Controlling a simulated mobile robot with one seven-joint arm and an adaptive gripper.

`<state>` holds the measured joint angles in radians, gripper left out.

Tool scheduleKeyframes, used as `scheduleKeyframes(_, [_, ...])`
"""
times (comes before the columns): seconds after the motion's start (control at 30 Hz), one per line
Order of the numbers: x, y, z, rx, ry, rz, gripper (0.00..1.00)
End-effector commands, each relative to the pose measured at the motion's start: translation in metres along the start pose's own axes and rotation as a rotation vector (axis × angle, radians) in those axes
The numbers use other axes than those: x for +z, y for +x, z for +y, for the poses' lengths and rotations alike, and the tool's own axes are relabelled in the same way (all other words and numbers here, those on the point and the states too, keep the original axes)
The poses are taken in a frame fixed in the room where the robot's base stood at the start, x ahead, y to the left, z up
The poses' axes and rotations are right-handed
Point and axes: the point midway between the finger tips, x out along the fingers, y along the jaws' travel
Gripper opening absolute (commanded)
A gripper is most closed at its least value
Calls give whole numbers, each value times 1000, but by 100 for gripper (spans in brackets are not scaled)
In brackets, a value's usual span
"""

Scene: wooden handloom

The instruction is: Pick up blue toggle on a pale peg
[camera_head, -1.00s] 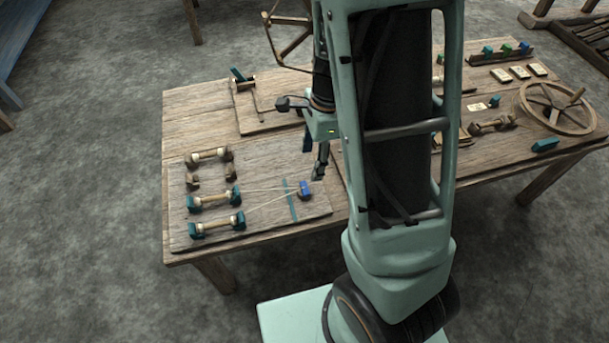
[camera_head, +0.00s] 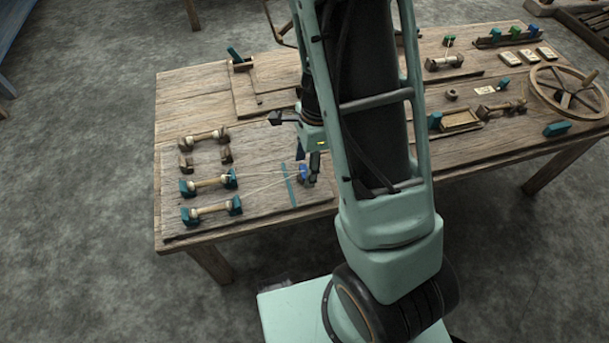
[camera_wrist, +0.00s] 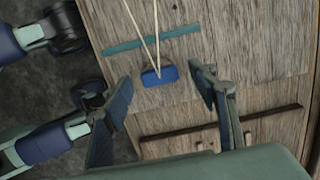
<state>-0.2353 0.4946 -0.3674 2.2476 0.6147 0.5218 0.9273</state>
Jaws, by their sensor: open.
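The blue toggle (camera_head: 303,171) sits on the wooden board at the near left of the table, at the joined end of two pale cords. In the wrist view the blue toggle (camera_wrist: 167,75) lies just beyond and between my gripper's fingertips (camera_wrist: 161,86), with visible space on both sides. My gripper (camera_head: 312,173) is open and empty, close to the toggle, and partly covers it in the head view. I cannot make out the pale peg clearly.
A teal strip (camera_wrist: 150,41) crosses under the cords. The cords run left to teal-ended spools (camera_head: 208,182). A dark wooden strip (camera_wrist: 265,115) lies to the right in the wrist view. A wheel (camera_head: 569,91) and small parts occupy the table's right side.

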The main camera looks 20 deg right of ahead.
Motion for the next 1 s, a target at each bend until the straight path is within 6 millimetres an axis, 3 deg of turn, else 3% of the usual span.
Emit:
scheduleKeyframes(0.03, [0, 7, 1, 2, 1, 0, 54])
scheduleKeyframes(0.27, [0, 7, 0, 0, 0, 0, 54])
scheduleKeyframes(0.53, [0, 6, 0, 0, 0, 0, 24])
scheduleKeyframes(1.0, [1, -2, 0, -2, 0, 0, 23])
